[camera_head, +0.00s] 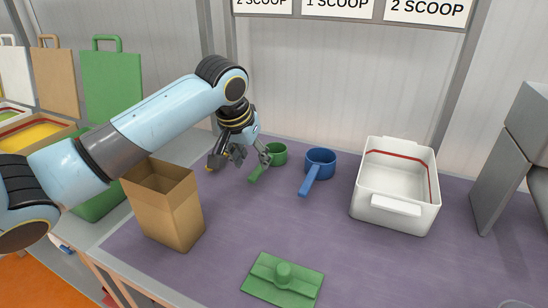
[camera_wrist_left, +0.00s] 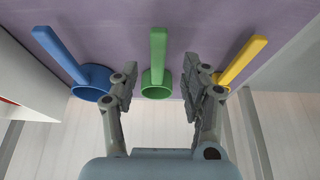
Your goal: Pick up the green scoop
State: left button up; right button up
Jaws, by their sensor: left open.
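The green scoop (camera_head: 278,153) rests on the purple mat, its handle pointing toward the front left in the head view. My left gripper (camera_head: 240,158) is open above and just left of the scoop's cup, and one finger partly covers the scoop. In the left wrist view, the green scoop (camera_wrist_left: 157,50) lies between the two spread fingers of the left gripper (camera_wrist_left: 159,74), its cup at their level. No grip on it shows. My right gripper is not in view.
A blue scoop (camera_head: 320,162) is right of the green one. A yellow scoop (camera_wrist_left: 242,60) lies on the other side, mostly hidden in the head view. A white bin (camera_head: 397,208), brown paper bag (camera_head: 172,215) and green lid-like piece (camera_head: 260,285) stand around. The mat's middle is clear.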

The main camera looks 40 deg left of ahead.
aim_at(259, 169)
pick_arm(q)
jog(key=shift+w+a+f, duration=0.1)
jog(key=shift+w+f, duration=0.15)
jog(key=shift+f, duration=0.25)
jog(key=shift+w+f, duration=0.2)
jog(key=shift+f, duration=0.1)
jog(key=x, duration=0.2)
jog(key=b+x, duration=0.1)
jog(key=x, duration=0.1)
jog(key=shift+w+f, duration=0.15)
jog(key=shift+w, duration=0.15)
jog(key=shift+f, duration=0.1)
grip_shut()
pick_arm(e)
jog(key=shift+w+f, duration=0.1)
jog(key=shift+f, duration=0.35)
